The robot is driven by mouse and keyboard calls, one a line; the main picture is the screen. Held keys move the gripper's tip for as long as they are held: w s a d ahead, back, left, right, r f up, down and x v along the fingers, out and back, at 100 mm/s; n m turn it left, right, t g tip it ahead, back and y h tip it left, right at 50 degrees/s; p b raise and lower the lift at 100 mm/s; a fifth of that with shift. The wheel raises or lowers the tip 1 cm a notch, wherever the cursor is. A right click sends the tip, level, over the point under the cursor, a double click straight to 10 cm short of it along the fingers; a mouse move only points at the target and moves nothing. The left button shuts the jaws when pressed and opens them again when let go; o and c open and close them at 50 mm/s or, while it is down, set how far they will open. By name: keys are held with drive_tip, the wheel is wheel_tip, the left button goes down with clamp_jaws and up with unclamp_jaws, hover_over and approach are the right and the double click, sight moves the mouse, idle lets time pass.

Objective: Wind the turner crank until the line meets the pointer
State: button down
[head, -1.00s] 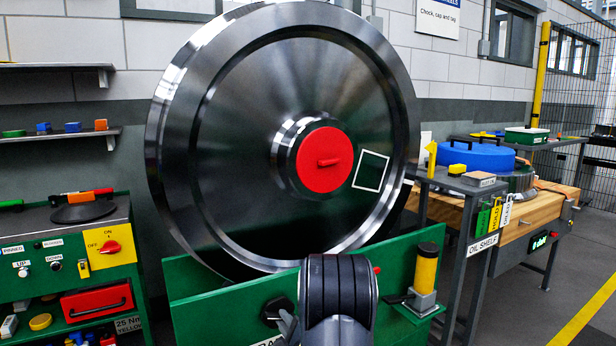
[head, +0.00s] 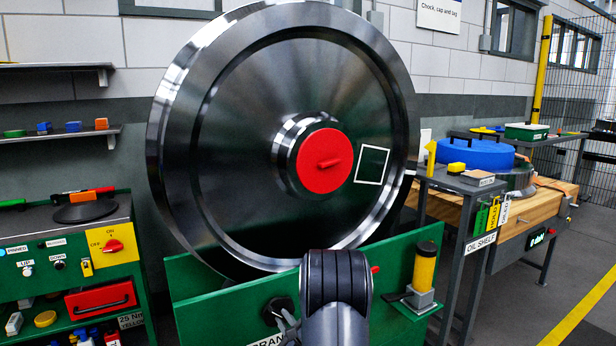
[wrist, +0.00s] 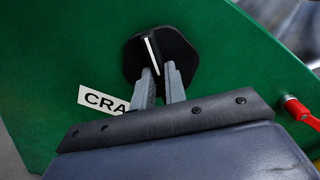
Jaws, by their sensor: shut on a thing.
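The big steel wheel (head: 235,150) stands on the green turner (head: 215,310), with a red hub cap (head: 322,160) and a white square outline (head: 371,165) right of it. The black crank knob (head: 279,309) is on the turner's front, partly hidden by my arm. In the wrist view the knob (wrist: 178,58) has a white mark tilted slightly left of upright. My gripper (wrist: 160,75) is shut on the knob's lower part. A yellow upright piece (head: 431,158) stands right of the wheel; I cannot tell if it is the pointer. I see no distinct line on the wheel.
A yellow cylinder (head: 425,263) stands on a ledge at the turner's right, near a small red tip (head: 375,270). The oil shelf (head: 480,242) is further right, a green cabinet (head: 75,250) left. Open floor (head: 530,320) lies at the right front.

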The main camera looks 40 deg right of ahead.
drive_tip(key=shift+r+m+p, duration=0.1)
drive_tip(key=shift+m+p, duration=0.55)
drive_tip(key=shift+m, duration=0.05)
drive_tip(key=shift+m+p, duration=0.7)
drive_tip(key=shift+m, duration=0.9)
drive_tip(key=c, duration=1.3)
unclamp_jaws()
drive_tip(key=shift+s, duration=0.1)
drive_tip(key=v, duration=0.6)
drive_tip(key=shift+s+a, duration=0.2)
drive_tip(key=shift+s, duration=0.15)
